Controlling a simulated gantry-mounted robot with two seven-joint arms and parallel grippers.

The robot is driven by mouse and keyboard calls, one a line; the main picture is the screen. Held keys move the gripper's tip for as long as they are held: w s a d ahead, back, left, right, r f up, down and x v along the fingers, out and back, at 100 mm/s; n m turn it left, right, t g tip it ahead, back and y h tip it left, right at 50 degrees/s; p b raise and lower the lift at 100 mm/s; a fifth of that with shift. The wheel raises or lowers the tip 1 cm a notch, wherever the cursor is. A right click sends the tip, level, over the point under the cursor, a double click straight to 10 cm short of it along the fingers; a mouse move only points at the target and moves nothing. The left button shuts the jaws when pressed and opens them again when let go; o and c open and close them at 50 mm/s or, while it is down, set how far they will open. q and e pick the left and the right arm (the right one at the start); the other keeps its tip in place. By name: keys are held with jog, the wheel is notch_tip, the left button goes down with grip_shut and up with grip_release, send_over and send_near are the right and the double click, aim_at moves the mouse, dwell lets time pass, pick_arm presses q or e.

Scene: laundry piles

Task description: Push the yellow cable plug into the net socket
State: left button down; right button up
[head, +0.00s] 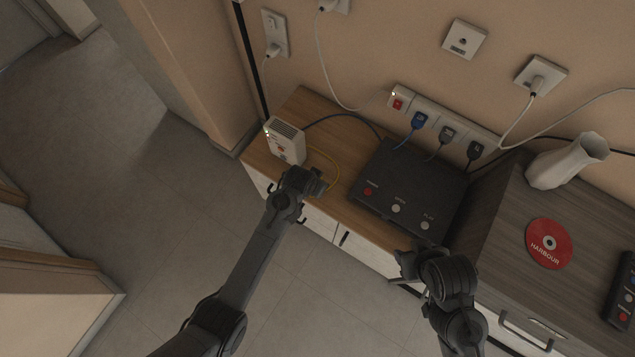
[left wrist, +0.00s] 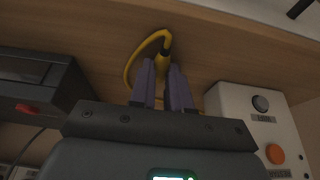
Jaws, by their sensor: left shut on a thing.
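My left gripper (head: 322,184) is just in front of the white box (head: 286,142) on the wooden cabinet. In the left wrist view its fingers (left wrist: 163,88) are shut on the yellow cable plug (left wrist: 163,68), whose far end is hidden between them. I see a wall plate with a single small port (head: 462,41); the frames do not show clearly which opening is the net socket. My right gripper (head: 408,266) is by the cabinet's front edge with no visible load; its finger gap is unclear.
A black box with buttons (head: 408,190) sits right of the white box. A power strip (head: 440,122) with several plugs runs behind it. A white vase (head: 566,163) and red disc (head: 549,243) are on the darker cabinet. The floor (head: 130,200) at left is clear.

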pick_arm(q)
jog(key=shift+r, duration=0.1)
jog(key=shift+r+p, duration=0.5)
jog(key=shift+r, duration=0.3)
notch_tip(320, 180, up, 2)
jog(key=shift+r+p, duration=0.25)
jog(key=shift+p, duration=0.4)
jog(key=s+d+r+p, duration=0.3)
jog(key=s+d+r, duration=0.25)
jog(key=d, duration=0.35)
jog(key=shift+w+a+f+b, duration=0.15)
jog(key=shift+w+a+f, duration=0.25)
jog(key=shift+a+f, duration=0.3)
jog(key=shift+w+a+f+b, duration=0.2)
jog(key=shift+w+a+f, duration=0.25)
jog(key=shift+f, duration=0.35)
jog(key=shift+w+a+f+b, duration=0.15)
jog(key=shift+w+a+f, duration=0.2)
jog(key=shift+a+f, duration=0.35)
jog(key=shift+w+a+f+b, duration=0.2)
jog(key=shift+w+a+f, duration=0.1)
jog(key=shift+a+f, duration=0.25)
jog(key=shift+w+a+f+b, duration=0.3)
jog(key=shift+a+f, duration=0.15)
jog(key=shift+f, duration=0.25)
jog(key=shift+w+a+f+b, duration=0.15)
jog(key=shift+w+a+f, duration=0.15)
jog(key=shift+a+f, duration=0.25)
